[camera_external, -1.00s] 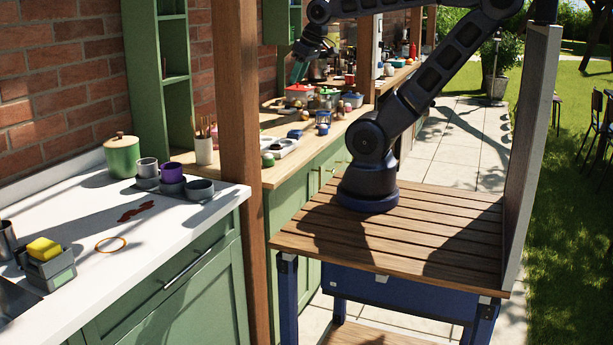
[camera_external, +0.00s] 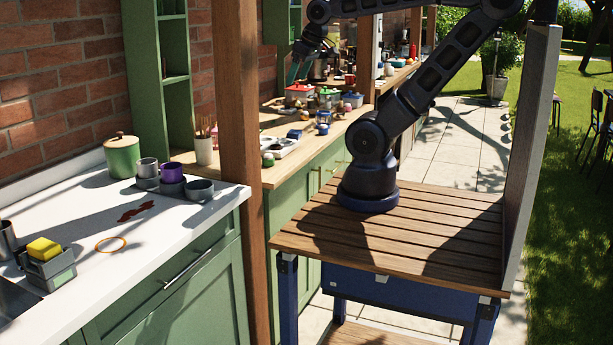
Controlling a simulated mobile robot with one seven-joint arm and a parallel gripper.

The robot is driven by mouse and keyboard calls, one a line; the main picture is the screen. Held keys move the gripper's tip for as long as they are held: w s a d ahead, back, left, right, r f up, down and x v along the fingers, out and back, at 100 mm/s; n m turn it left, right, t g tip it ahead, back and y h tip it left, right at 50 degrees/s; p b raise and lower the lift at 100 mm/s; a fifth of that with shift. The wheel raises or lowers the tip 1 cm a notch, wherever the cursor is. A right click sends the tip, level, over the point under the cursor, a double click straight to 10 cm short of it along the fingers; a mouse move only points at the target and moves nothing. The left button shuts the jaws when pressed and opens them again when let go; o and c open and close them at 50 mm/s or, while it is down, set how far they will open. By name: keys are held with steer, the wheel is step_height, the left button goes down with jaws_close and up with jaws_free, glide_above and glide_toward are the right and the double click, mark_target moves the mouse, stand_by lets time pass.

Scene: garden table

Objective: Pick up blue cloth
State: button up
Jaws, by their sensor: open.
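I cannot make out a blue cloth for certain. Small blue items lie on the wooden counter, among them a blue object (camera_external: 323,118) and a low blue piece (camera_external: 294,134), both too small to identify. My gripper (camera_external: 292,75) is at the far end of my arm, above the back of the wooden counter, just left of and above a red pot (camera_external: 299,91). Its fingers look teal and are small in this view. It is open, and I see nothing held in it.
The wooden counter (camera_external: 262,176) is crowded with pots, cups and a muffin tray (camera_external: 279,147). A wooden post (camera_external: 238,110) stands before it. The white counter (camera_external: 165,225) holds a green canister (camera_external: 122,157), cups, a yellow sponge (camera_external: 43,248) and an orange ring (camera_external: 111,244).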

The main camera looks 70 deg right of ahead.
steer(key=w+d+f+n+h, duration=0.2)
steer(key=w+d+n, duration=0.3)
steer(key=w+d, duration=0.6)
steer(key=n+g+h, duration=0.2)
steer(key=n+g, duration=0.2)
steer(key=n, duration=1.1)
glide_above(294, 131)
steer(key=s+a, duration=0.1)
steer(key=a, duration=0.1)
step_height(294, 131, down, 26)
steer(key=shift+s+f, duration=0.15)
steer(key=x, duration=0.4)
steer(key=shift+w+a+f, duration=0.15)
steer(key=shift+w+a, duration=0.1)
steer(key=shift+a, duration=0.15)
steer(key=shift+d+f, duration=0.25)
steer(key=shift+f, duration=0.25)
